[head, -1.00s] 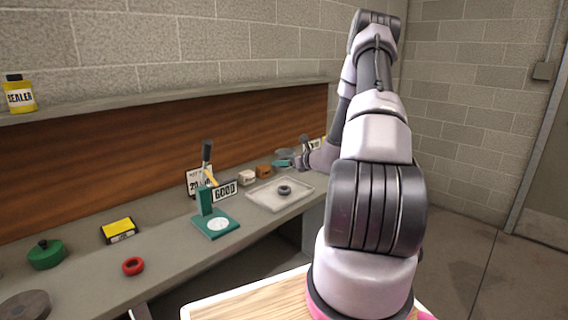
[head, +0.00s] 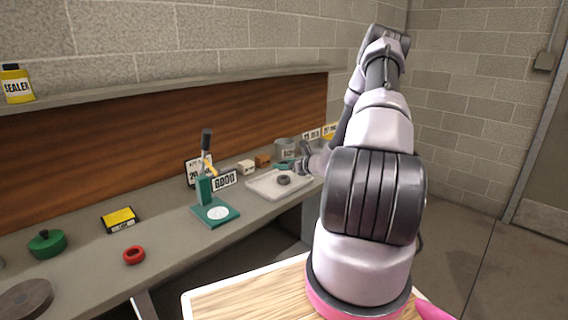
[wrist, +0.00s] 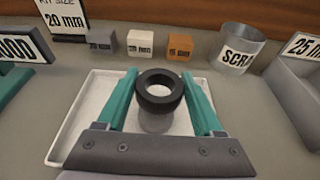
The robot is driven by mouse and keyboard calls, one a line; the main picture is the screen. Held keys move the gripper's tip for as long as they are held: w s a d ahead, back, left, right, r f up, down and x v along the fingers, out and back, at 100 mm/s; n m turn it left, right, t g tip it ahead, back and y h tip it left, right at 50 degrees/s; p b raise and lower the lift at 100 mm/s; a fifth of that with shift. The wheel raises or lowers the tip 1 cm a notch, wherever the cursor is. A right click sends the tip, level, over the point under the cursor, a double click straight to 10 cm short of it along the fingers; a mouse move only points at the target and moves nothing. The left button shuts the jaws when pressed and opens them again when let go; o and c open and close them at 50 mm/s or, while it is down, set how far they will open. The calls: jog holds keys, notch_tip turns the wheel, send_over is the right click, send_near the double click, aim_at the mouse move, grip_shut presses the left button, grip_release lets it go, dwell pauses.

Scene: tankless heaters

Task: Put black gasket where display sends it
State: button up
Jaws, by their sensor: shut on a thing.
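My gripper (wrist: 159,80) has two teal fingers shut on the black gasket (wrist: 160,104), a thick ring held at the fingertips in the wrist view. The white tray (wrist: 75,125) lies below it. A grey round shape shows under the gasket; I cannot tell if it is a shadow or a part. In the head view a dark ring (head: 283,184) shows over the tray (head: 262,191), close to my gripper (head: 285,166). The display card (wrist: 67,20) reads "KIT SIZE 20 mm"; it is partly hidden in the head view (head: 194,172).
Grey (wrist: 101,41), white (wrist: 140,43) and orange (wrist: 179,47) labelled blocks stand behind the tray. A "SCRAP" can (wrist: 238,48) and a grey bin (wrist: 293,90) near a "25 mm" sign are to the right. A green gauge stand (head: 215,212) and red ring (head: 134,255) are left.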

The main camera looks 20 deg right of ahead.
jog(key=o, duration=1.5)
jog(key=v, duration=1)
jog(key=shift+s+d+r, duration=0.1)
jog(key=shift+s+r, duration=0.1)
jog(key=shift+s, duration=0.15)
